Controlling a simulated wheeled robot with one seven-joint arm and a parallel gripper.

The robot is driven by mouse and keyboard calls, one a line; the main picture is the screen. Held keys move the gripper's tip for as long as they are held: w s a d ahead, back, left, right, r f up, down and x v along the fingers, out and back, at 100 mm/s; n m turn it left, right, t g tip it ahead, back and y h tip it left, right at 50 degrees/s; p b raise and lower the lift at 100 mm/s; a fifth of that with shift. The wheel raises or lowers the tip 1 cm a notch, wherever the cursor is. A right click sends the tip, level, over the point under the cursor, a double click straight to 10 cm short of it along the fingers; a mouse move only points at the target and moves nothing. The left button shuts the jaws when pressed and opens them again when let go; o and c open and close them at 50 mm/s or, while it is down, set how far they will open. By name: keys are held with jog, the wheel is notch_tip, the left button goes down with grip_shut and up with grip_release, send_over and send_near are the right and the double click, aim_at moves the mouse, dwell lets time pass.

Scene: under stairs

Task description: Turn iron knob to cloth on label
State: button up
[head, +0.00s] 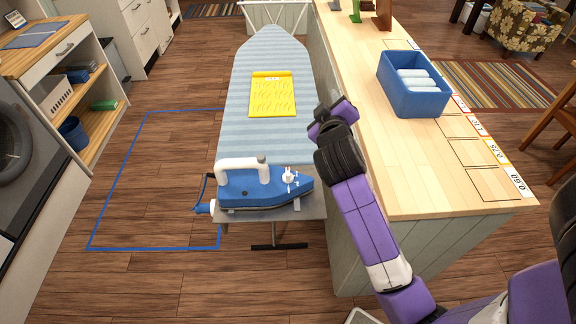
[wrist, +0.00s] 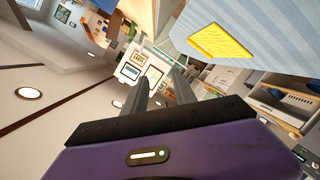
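A blue iron (head: 262,190) with a white handle (head: 242,168) lies on the grey rest plate (head: 312,208) at the near end of the ironing board (head: 240,125). Its white knob (head: 289,175) sits on top, right of the handle. Small markings surround the knob, too small to read. My arm reaches up from the lower right in the head view. Its purple wrist end is above and right of the iron, apart from it; the fingertips cannot be made out there. In the wrist view my gripper (wrist: 164,82) has its two grey fingers apart, with nothing between them.
A yellow cloth (head: 272,95) lies on the board and also shows in the wrist view (wrist: 222,42). A wooden counter (head: 395,160) runs along the board's right side, with a blue bin (head: 415,100) of white rolls. Floor left of the board is clear, with blue outline markings.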

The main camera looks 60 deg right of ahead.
jog(key=s+d+r+m+g, duration=0.1)
jog(key=d+m+g, duration=0.3)
jog(key=m+g, duration=0.1)
jog(key=m+g+y+p, duration=0.1)
jog(key=m+g+y, duration=0.2)
jog(key=y, duration=1)
send_over(288, 171)
notch_tip(288, 171, down, 4)
jog(key=shift+d+f, duration=0.15)
jog(key=shift+f, duration=0.35)
jog(key=shift+f+p, duration=0.65)
jog(key=shift+f, duration=2.95)
grip_shut()
